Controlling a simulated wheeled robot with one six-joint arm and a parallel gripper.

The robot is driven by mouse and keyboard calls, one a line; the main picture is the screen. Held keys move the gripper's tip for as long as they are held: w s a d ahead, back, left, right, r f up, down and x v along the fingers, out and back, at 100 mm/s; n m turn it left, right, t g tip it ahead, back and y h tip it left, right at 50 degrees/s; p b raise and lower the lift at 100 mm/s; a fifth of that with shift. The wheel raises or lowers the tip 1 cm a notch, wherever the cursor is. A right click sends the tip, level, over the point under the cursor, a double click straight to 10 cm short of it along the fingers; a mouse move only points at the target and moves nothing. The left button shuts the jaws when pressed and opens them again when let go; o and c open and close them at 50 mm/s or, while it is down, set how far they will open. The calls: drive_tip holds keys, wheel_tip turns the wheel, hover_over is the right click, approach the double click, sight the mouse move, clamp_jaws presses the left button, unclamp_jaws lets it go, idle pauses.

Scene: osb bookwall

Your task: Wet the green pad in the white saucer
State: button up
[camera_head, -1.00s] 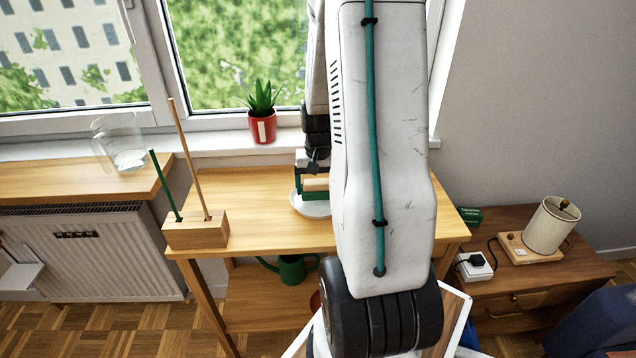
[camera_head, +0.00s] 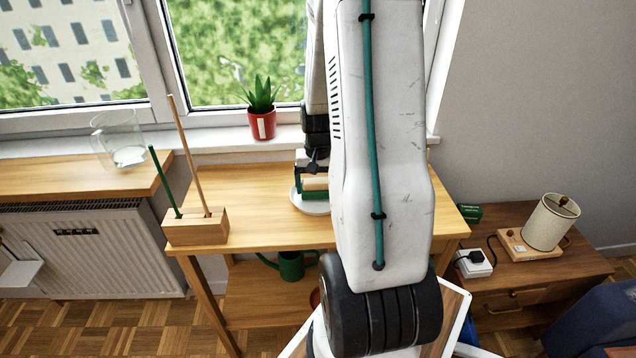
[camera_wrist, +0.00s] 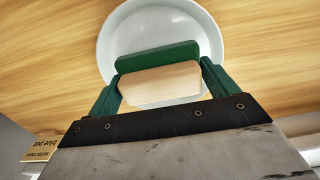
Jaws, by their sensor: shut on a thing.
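My gripper (camera_wrist: 160,84) is shut on a pale wooden block (camera_wrist: 160,86) with a green pad (camera_wrist: 158,56) along its far side. Its green fingers grip the block's two ends. The white saucer (camera_wrist: 205,30) lies on the wooden table under the pad, which is over the saucer's middle. In the head view, the saucer (camera_head: 310,207) shows partly beside my arm, with the block (camera_head: 316,184) and the green pad (camera_head: 314,195) low over it. I cannot tell whether the pad touches the saucer, or whether there is water in it.
A wooden holder (camera_head: 196,229) with two upright sticks stands at the table's left. A red potted plant (camera_head: 261,122) and a clear glass (camera_head: 118,142) are by the window. A lamp (camera_head: 550,222) stands on the right cabinet. The table between holder and saucer is clear.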

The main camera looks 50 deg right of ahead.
sight(318, 180)
drive_tip(key=shift+f, duration=0.7)
idle(0.9)
drive_tip(key=shift+r, duration=2.55)
idle(0.4)
drive_tip(key=shift+r, duration=2)
